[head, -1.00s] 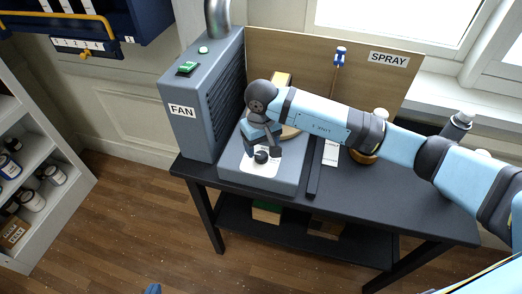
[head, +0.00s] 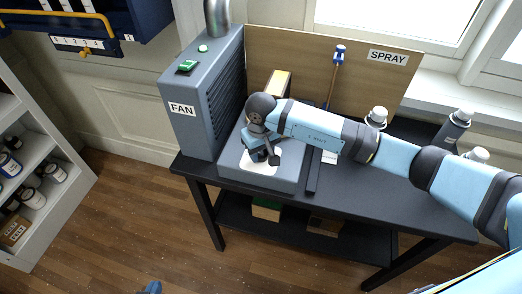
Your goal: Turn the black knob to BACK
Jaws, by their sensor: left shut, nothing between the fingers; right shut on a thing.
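The black knob (head: 258,156) is on a white plate (head: 258,168) on top of a low grey-blue box (head: 285,177), beside the fan housing. My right gripper (head: 265,156) reaches down to it from above and is shut on the knob. The gripper and wrist cover much of the knob, so its pointer and any markings, including BACK, cannot be read. My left gripper cannot be made out; only a small blue part shows at the bottom edge.
A grey housing labelled FAN (head: 182,109) stands left of the box. Behind is a wooden board with a SPRAY label (head: 388,57). Several cans, one grey (head: 452,130), stand at the right. The black table (head: 400,203) is clear at its front right.

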